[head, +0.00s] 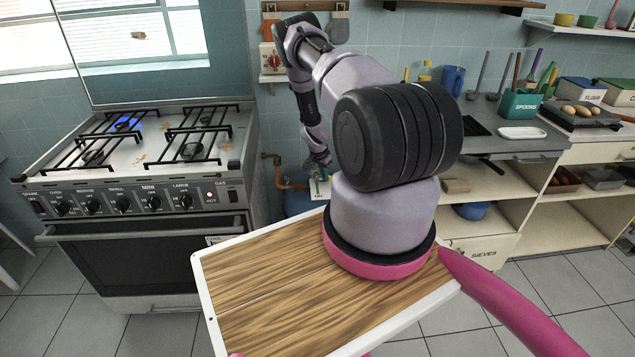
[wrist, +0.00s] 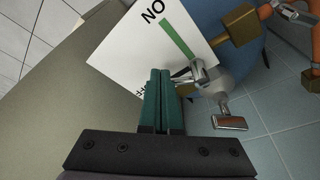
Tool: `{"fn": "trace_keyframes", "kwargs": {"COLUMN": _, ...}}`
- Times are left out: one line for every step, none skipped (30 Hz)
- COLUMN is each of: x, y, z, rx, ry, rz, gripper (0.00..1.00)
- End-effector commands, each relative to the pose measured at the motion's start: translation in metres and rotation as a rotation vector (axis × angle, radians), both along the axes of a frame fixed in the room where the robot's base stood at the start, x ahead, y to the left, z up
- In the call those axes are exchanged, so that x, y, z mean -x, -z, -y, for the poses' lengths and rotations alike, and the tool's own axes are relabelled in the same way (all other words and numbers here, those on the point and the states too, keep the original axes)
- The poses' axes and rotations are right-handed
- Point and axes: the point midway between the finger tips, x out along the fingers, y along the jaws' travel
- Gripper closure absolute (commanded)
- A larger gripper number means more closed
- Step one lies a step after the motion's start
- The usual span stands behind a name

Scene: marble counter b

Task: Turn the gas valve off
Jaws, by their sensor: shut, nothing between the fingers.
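The gas valve (wrist: 212,82) shows in the wrist view as a silvery body with a metal handle (wrist: 230,123) at its lower right. A white card (wrist: 140,50) behind it carries lettering and a green stripe; part of the lettering is hidden by my fingers. My gripper (wrist: 160,74) is shut and empty, its green fingers just left of the valve and over the card. I cannot tell whether they touch the valve. In the head view my gripper (head: 321,172) is small and low by the wall, beside the stove, and the valve is hard to make out.
A blue gas cylinder (head: 297,203) stands below, with an orange pipe (head: 283,180) beside it. A brass fitting (wrist: 237,26) lies above the valve in the wrist view. The stove (head: 150,205) is at left, with a blue flame (head: 126,123) on one burner. Shelves (head: 565,222) stand at right.

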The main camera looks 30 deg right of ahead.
Motion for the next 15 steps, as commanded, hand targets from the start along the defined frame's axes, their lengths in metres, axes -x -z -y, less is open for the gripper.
{"fn": "trace_keyframes", "kwargs": {"x": -0.001, "y": 0.000, "z": 0.007, "rx": -0.002, "ry": -0.036, "rz": 0.001, "gripper": 1.00}}
{"fn": "trace_keyframes", "kwargs": {"x": -0.002, "y": 0.000, "z": 0.010, "rx": -0.001, "ry": -0.062, "rz": 0.000, "gripper": 1.00}}
{"fn": "trace_keyframes", "kwargs": {"x": -0.003, "y": 0.000, "z": 0.013, "rx": 0.000, "ry": -0.100, "rz": 0.001, "gripper": 1.00}}
{"fn": "trace_keyframes", "kwargs": {"x": -0.004, "y": 0.000, "z": 0.014, "rx": -0.002, "ry": -0.125, "rz": 0.001, "gripper": 1.00}}
{"fn": "trace_keyframes", "kwargs": {"x": -0.004, "y": 0.000, "z": 0.016, "rx": -0.002, "ry": -0.151, "rz": 0.002, "gripper": 1.00}}
{"fn": "trace_keyframes", "kwargs": {"x": -0.005, "y": 0.000, "z": 0.018, "rx": -0.001, "ry": -0.185, "rz": 0.001, "gripper": 1.00}}
{"fn": "trace_keyframes", "kwargs": {"x": -0.005, "y": 0.000, "z": 0.020, "rx": -0.001, "ry": -0.210, "rz": 0.001, "gripper": 1.00}}
{"fn": "trace_keyframes", "kwargs": {"x": -0.006, "y": 0.000, "z": 0.021, "rx": -0.001, "ry": -0.234, "rz": 0.001, "gripper": 1.00}}
{"fn": "trace_keyframes", "kwargs": {"x": -0.007, "y": 0.000, "z": 0.022, "rx": 0.000, "ry": -0.265, "rz": 0.001, "gripper": 1.00}}
{"fn": "trace_keyframes", "kwargs": {"x": -0.007, "y": 0.000, "z": 0.024, "rx": -0.001, "ry": -0.287, "rz": 0.000, "gripper": 1.00}}
{"fn": "trace_keyframes", "kwargs": {"x": -0.008, "y": 0.000, "z": 0.025, "rx": -0.001, "ry": -0.308, "rz": 0.001, "gripper": 1.00}}
{"fn": "trace_keyframes", "kwargs": {"x": -0.008, "y": 0.000, "z": 0.026, "rx": -0.001, "ry": -0.335, "rz": 0.001, "gripper": 1.00}}
{"fn": "trace_keyframes", "kwargs": {"x": -0.009, "y": 0.000, "z": 0.027, "rx": -0.001, "ry": -0.353, "rz": 0.001, "gripper": 1.00}}
{"fn": "trace_keyframes", "kwargs": {"x": -0.009, "y": 0.000, "z": 0.028, "rx": 0.000, "ry": -0.372, "rz": 0.001, "gripper": 1.00}}
{"fn": "trace_keyframes", "kwargs": {"x": -0.010, "y": 0.000, "z": 0.028, "rx": 0.000, "ry": -0.393, "rz": 0.001, "gripper": 1.00}}
